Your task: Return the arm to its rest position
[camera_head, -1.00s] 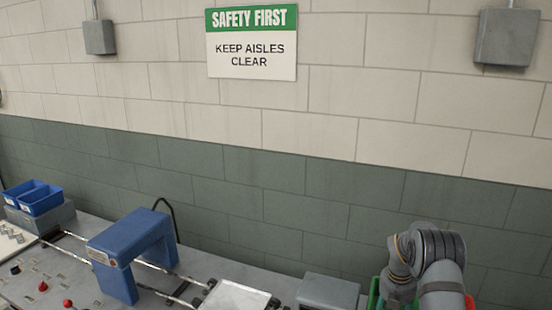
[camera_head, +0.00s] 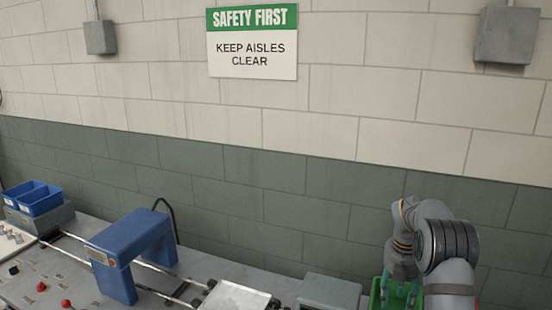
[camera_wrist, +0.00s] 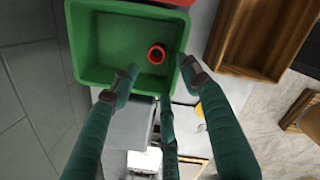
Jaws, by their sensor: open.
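My gripper (camera_wrist: 160,82) is open and empty in the wrist view, its teal fingers spread apart. It hangs over the lower edge of a green bin (camera_wrist: 98,40). A red ring-shaped part (camera_wrist: 157,53) lies in that bin, beyond the fingertips and apart from them. In the head view my gripper (camera_head: 398,289) points down at the lower right, in front of the green bin (camera_head: 376,290). My arm is bent above it, and the fingertips are cut off by the frame edge there.
A blue arch-shaped housing (camera_head: 130,250) spans rails on the bench. A silver tray (camera_head: 235,297) and a grey box (camera_head: 328,291) stand left of the green bin. Blue bins (camera_head: 40,203) are at far left. A brown tray (camera_wrist: 222,50) lies right in the wrist view.

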